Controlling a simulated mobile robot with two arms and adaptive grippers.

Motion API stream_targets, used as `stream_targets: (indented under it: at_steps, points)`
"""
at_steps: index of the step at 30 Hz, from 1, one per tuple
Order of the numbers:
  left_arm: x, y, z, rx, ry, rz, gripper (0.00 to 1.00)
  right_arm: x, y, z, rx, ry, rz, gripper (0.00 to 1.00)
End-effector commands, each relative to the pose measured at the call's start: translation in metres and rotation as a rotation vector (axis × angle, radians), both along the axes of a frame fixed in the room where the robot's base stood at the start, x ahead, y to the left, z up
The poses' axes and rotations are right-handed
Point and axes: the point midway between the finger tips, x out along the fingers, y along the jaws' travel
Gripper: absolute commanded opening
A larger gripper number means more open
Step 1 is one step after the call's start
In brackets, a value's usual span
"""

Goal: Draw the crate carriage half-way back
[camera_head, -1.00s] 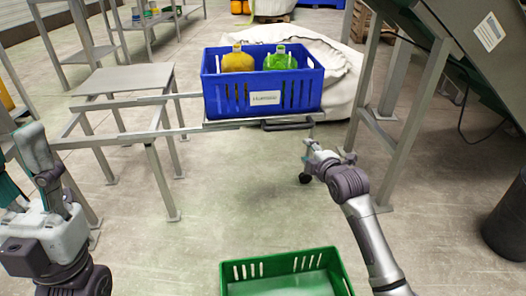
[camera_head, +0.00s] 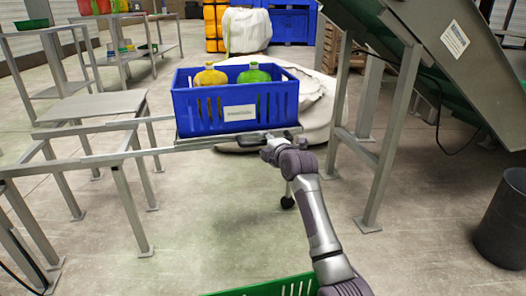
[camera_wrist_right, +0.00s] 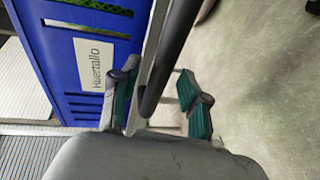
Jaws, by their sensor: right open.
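The crate carriage (camera_head: 200,141) is a grey metal platform on rails, with a dark bar handle (camera_wrist_right: 168,58) along its front edge. A blue crate (camera_head: 235,118) with a white label stands on it, holding a yellow and a green bottle-like item. My right gripper (camera_head: 268,149) is at the carriage's front right, at the handle. In the right wrist view its green-padded fingers (camera_wrist_right: 158,105) are open, one on either side of the bar. Whether they touch it I cannot tell. My left gripper is out of view.
Metal rails (camera_head: 95,157) on legs run left from the carriage. A green crate (camera_head: 265,288) is on the floor in front, mostly cut off.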

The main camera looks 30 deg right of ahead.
Motion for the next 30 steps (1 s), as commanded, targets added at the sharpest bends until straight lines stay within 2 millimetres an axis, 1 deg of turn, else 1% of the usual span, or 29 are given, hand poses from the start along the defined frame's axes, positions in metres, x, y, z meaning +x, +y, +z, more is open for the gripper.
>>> stream_targets:
  at_steps: [1,5,13,14,21,22,30]
  points:
    - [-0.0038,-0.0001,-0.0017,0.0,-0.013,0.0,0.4,0.0054,-0.0002,-0.0027,0.002,-0.002,0.0,0.45]
    - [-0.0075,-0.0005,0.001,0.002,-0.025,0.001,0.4,0.0123,-0.0001,-0.0027,0.001,-0.001,0.001,0.45]
    - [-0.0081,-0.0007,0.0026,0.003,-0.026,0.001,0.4,0.0135,-0.0002,-0.002,0.0,0.0,0.001,0.45]
    - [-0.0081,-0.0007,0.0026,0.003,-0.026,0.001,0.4,0.0135,-0.0002,-0.002,0.0,0.0,0.001,0.44]
    - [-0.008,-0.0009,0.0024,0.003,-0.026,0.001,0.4,0.0133,-0.0003,-0.0022,0.0,0.0,0.0,0.04]
    - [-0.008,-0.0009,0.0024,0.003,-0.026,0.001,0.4,0.0133,-0.0003,-0.0023,0.0,0.0,0.0,0.0]
    - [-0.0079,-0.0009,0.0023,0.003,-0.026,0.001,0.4,0.0132,-0.0003,-0.0026,0.0,0.001,0.0,0.0]
